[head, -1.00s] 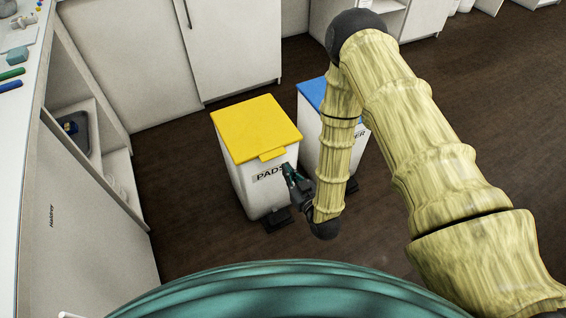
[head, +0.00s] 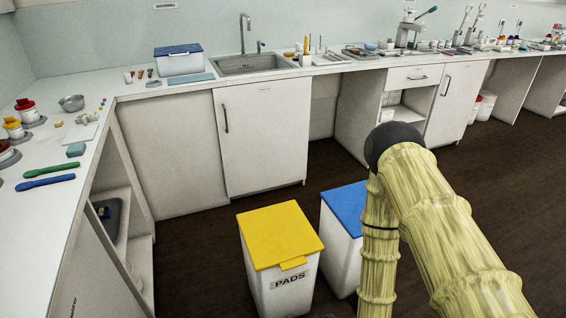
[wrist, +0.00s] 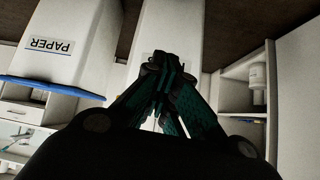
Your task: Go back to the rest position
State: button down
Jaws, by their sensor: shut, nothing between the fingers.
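My gripper (wrist: 163,85) shows in the wrist view, its teal-and-black fingers together and empty. It is below the frame in the head view, where only my arm shows at the right. In the wrist view the white side of a bin stands close beyond the fingertips; I cannot tell whether they touch it. The white bin labelled PADS (head: 288,285), with a shut yellow lid (head: 280,235), stands on the floor in the head view. The bin with a shut blue lid (head: 346,207) stands right of it, partly hidden by my arm. It is labelled PAPER (wrist: 62,47) in the wrist view.
A white counter (head: 130,90) runs along the left and back, with a sink (head: 252,65), a blue-lidded box (head: 180,62) and several small tools. Cabinets (head: 265,135) stand behind the bins. Brown floor (head: 525,170) is clear at the right.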

jog(key=s+d+r+m+g+h+p, duration=0.1)
jog(key=s+d+g+p, duration=0.1)
jog(key=s, duration=0.5)
jog(key=s+d+r+m+g+p, duration=0.1)
jog(key=s+d+r+g, duration=0.1)
jog(key=s, duration=0.5)
jog(key=s+d+r+m+g+h+p, duration=0.1)
jog(key=s+d+r+g+p, duration=0.1)
jog(key=s, duration=0.5)
jog(key=d+g, duration=0.1)
jog(key=g, duration=0.1)
jog(key=shift+s+d+r+g+h+p, duration=0.25)
jog(key=shift+s+d+g+h+p, duration=0.05)
jog(key=shift+d+g+p, duration=0.1)
